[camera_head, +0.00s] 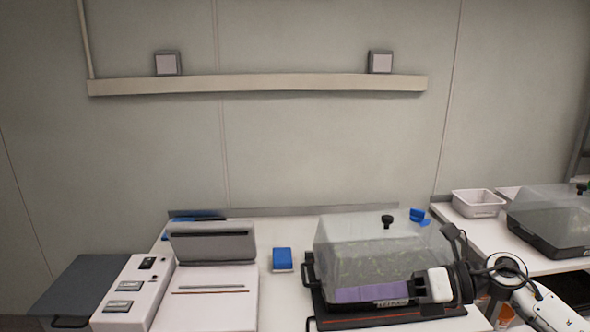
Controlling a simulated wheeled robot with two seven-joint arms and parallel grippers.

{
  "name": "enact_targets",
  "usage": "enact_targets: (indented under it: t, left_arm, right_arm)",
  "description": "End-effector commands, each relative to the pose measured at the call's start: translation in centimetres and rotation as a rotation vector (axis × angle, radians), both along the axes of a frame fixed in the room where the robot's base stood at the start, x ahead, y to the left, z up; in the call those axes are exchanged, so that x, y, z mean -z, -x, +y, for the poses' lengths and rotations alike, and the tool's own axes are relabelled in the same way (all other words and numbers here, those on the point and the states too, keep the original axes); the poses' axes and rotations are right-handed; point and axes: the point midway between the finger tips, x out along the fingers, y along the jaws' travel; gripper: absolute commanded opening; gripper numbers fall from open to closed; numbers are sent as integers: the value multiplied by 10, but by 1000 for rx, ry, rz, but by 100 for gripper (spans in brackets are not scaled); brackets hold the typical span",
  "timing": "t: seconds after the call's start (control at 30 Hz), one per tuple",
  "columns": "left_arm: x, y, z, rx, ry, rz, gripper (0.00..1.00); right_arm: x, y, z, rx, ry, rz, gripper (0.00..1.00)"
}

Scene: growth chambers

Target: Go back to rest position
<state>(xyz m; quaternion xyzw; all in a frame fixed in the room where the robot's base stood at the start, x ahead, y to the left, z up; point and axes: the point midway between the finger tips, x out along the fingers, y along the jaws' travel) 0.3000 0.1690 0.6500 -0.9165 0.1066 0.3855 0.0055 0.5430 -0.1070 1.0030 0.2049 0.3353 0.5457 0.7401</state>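My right arm comes in from the right edge, and its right gripper (422,288) is at the front right of a clear domed propagator (365,243) on a black tray (327,318). A purple strip (362,294) shows low along the dome's front, just left of the gripper. The fingers are small and partly hidden, so I cannot tell whether they are open or touching the strip or dome. The dome has a black knob (387,221) on top. My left gripper is not in view.
A white device with a grey raised lid (212,243) and a control box (135,290) stand on the left. A blue box (282,259) lies between device and dome. On the right bench are a white bin (478,203) and another covered tray (553,216).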

Motion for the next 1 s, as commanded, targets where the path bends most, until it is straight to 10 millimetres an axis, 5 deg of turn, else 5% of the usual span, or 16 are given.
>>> enact_targets:
  t: [0.1,0.2,0.37,0.47,0.7,0.83,1.0]
  left_arm:
    - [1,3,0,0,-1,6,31]
    - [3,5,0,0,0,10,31]
    - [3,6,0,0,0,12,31]
    - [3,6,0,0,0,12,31]
    - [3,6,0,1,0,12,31]
    - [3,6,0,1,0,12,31]
    - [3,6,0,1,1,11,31]
  right_arm:
    - [10,12,37,132,-327,221,28]
    - [21,12,43,287,-582,439,28]
    - [75,14,19,603,-942,842,28]
    - [133,30,-7,836,-1129,1113,28]
    - [275,129,-52,1379,-1413,1676,28]
    - [322,190,-60,1599,-1481,1878,28]
    - [350,238,-62,1761,-1515,2018,28]
